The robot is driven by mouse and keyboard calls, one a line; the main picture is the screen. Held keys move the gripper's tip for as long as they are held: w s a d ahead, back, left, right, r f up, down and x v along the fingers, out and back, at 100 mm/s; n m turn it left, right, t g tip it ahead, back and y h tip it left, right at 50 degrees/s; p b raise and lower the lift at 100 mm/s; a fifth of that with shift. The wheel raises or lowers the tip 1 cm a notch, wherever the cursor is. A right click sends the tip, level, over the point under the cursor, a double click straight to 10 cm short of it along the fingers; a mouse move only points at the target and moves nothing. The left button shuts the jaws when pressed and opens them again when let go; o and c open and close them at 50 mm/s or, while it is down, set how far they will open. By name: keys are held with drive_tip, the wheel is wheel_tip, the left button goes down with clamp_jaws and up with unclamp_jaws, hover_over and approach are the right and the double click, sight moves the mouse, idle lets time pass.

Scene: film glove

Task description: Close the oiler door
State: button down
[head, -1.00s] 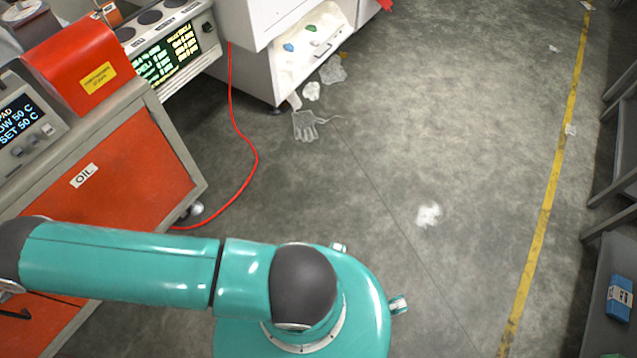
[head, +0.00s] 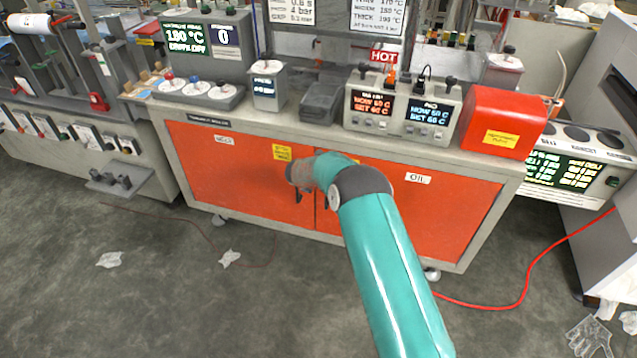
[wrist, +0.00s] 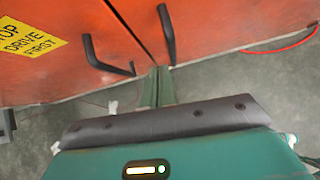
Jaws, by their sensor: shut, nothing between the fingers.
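The oiler door is the orange panel (head: 440,212) labelled OIL, right of centre on the cabinet in the head view. It looks flush with the cabinet front; I cannot tell if a small gap remains. In the wrist view the door (wrist: 225,20) is at upper right with its black handle (wrist: 166,35). The other orange door (head: 240,180) is at its left, with its own black handle (wrist: 105,58). My gripper (wrist: 158,72) is shut and empty, low in front of the seam between the doors, just below the handles. My arm hides it in the head view.
Heaters and displays stand on the cabinet top (head: 240,118). A red hose (head: 500,305) runs over the floor at the right. Scraps (head: 110,259) and a clear glove (head: 590,338) lie on the floor. The grey floor in front of the cabinet is mostly free.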

drive_tip(key=v, duration=1)
drive_tip(key=s+r+n+t+y, duration=0.25)
drive_tip(key=r+n, duration=0.45)
drive_tip(key=r, duration=0.7)
drive_tip(key=s+r+n+t+y, duration=0.1)
drive_tip(key=r+n+t+y, duration=0.15)
drive_tip(key=r+n, duration=0.8)
drive_tip(key=s+d+r+n+g+y, duration=0.1)
drive_tip(key=s+d+r+n+y, duration=0.1)
drive_tip(key=s+r+n, duration=0.5)
drive_tip(key=s+d+n+g+h, duration=0.1)
drive_tip(key=s+d+n, duration=0.4)
drive_tip(key=s, duration=0.7)
drive_tip(key=s+d+n+g+h, duration=0.1)
drive_tip(key=s+d+n, duration=0.4)
drive_tip(key=s, duration=0.7)
drive_tip(key=s+d+n+g+h, duration=0.2)
drive_tip(key=s+d+n, duration=0.4)
drive_tip(key=s, duration=0.5)
drive_tip(key=shift+s+d+f+g, duration=0.3)
drive_tip(key=shift+s+g, duration=0.1)
drive_tip(key=shift+g, duration=0.4)
